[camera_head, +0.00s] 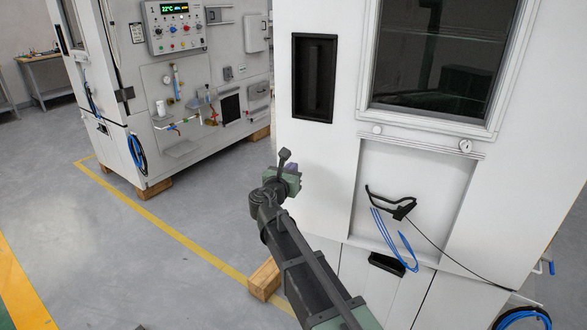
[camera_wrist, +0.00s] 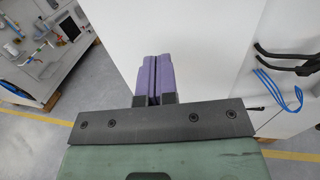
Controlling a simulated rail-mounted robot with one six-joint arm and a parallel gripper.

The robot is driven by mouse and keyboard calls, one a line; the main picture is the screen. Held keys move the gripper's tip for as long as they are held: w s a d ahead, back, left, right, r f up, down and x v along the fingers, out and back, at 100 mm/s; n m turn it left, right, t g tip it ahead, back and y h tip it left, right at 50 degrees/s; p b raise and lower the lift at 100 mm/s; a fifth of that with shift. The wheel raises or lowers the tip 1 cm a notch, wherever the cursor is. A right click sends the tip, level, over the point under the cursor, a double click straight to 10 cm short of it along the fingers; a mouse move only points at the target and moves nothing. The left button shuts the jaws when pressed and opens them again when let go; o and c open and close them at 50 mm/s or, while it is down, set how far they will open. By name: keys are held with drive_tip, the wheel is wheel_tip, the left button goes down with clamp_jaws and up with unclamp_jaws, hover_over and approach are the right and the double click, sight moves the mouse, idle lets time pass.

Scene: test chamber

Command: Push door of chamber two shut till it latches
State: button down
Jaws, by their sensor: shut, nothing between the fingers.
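A large white chamber door (camera_head: 330,150) fills the right of the head view. It has a dark window (camera_head: 440,60) and a black recessed handle (camera_head: 314,78) near its left edge. No chamber number is readable, and I cannot tell whether the door is ajar or flush. My gripper (camera_head: 293,168) is near the lower left edge of this white front. In the wrist view its purple fingers (camera_wrist: 152,78) are together and empty, in front of the plain white surface (camera_wrist: 190,40). I cannot tell whether the fingertips touch it.
Another white chamber with a control panel (camera_head: 175,25) stands at the back left. A wooden block (camera_head: 264,279) lies on the floor near my arm. Blue cables (camera_head: 395,240) and a black bracket-like part (camera_head: 392,204) hang on the right front. Grey floor between the chambers is clear.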

sight(309, 150)
drive_tip(key=x, duration=1.1)
drive_tip(key=shift+w+d, duration=0.1)
drive_tip(key=shift+w, duration=0.1)
